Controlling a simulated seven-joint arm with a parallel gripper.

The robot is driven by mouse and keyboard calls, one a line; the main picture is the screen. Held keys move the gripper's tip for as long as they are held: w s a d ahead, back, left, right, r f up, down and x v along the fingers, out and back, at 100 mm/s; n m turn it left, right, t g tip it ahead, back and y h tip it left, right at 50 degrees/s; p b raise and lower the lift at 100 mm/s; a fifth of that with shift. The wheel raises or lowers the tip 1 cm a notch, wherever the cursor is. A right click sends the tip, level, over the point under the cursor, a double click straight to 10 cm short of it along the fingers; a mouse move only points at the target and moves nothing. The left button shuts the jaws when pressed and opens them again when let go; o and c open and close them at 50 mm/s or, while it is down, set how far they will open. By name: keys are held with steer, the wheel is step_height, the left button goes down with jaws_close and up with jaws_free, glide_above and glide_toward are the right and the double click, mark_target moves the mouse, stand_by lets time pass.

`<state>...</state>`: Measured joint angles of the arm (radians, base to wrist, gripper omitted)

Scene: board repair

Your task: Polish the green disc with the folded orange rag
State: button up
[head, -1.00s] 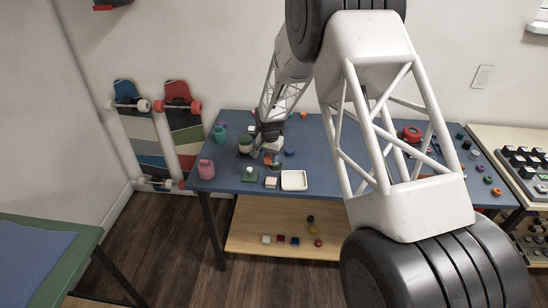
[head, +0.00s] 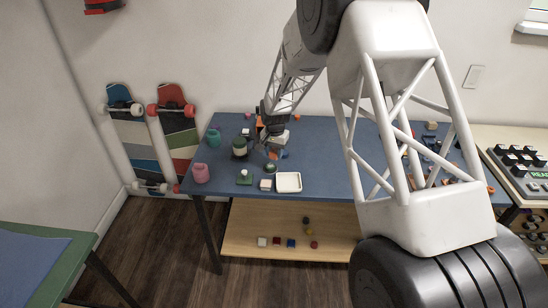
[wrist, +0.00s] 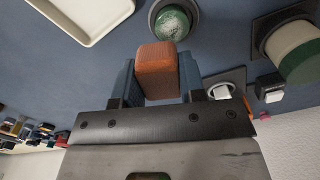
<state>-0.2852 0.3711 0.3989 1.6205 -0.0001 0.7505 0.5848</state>
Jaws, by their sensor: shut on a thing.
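The folded orange rag (wrist: 157,72) shows as a rounded block between the two blue fingers of my gripper (wrist: 158,62) in the wrist view. My gripper is shut on it. The green disc (wrist: 172,24) has a whitish, speckled surface and sits in a round dark holder just beyond the rag. The rag and disc look apart, though the height between them is hard to tell. In the head view my gripper (head: 279,149) is over the left part of the blue table, with a bit of orange below it. The green disc (head: 270,167) lies just in front of it.
A white tray (head: 289,189) is to the right of the disc, near the front edge.

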mark_target(275, 150)
steer(key=shift+r, duration=1.9)
steer(key=shift+s+d, duration=0.1)
steer(key=shift+f, duration=0.1)
